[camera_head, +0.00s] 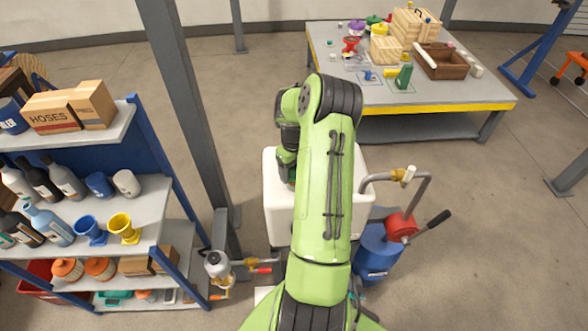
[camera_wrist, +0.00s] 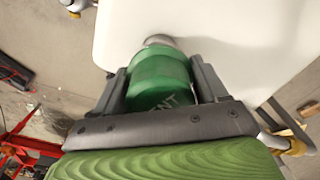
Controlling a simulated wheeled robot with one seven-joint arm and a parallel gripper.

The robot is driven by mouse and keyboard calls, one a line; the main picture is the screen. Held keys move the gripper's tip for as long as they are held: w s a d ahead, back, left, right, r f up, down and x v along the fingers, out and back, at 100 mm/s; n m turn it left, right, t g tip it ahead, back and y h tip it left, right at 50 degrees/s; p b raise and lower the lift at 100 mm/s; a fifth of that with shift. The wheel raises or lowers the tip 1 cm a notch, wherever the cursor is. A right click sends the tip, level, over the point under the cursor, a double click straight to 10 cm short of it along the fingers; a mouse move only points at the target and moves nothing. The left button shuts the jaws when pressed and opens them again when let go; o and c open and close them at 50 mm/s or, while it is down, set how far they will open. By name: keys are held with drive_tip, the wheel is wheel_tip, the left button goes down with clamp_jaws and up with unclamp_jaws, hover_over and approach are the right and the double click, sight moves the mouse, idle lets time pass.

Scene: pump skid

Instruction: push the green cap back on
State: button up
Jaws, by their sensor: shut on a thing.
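The green cap (camera_wrist: 160,78) is between the two dark fingers of my gripper (camera_wrist: 158,70) in the wrist view. The gripper is shut on it, and part of its lettering shows, ending in "NT". A pale grey rounded neck (camera_wrist: 160,40) shows just past the cap's far end, at the white tank (camera_wrist: 240,35). I cannot tell whether the cap is seated on the neck or only close to it.
A blue pump with a red top (camera_head: 402,226) and a lever stands right of the tank. A grey post (camera_head: 188,100) and a loaded shelf (camera_head: 100,205) are at left. A workbench (camera_head: 440,98) with boxes stands behind. Small valves (camera_head: 218,265) sit low, left of the tank.

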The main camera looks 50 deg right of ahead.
drive_tip(key=shift+f+b, duration=1.75)
idle(0.5)
drive_tip(key=o, duration=1.3)
wheel_tip(320, 180, up, 16)
drive_tip(key=shift+f, duration=0.1)
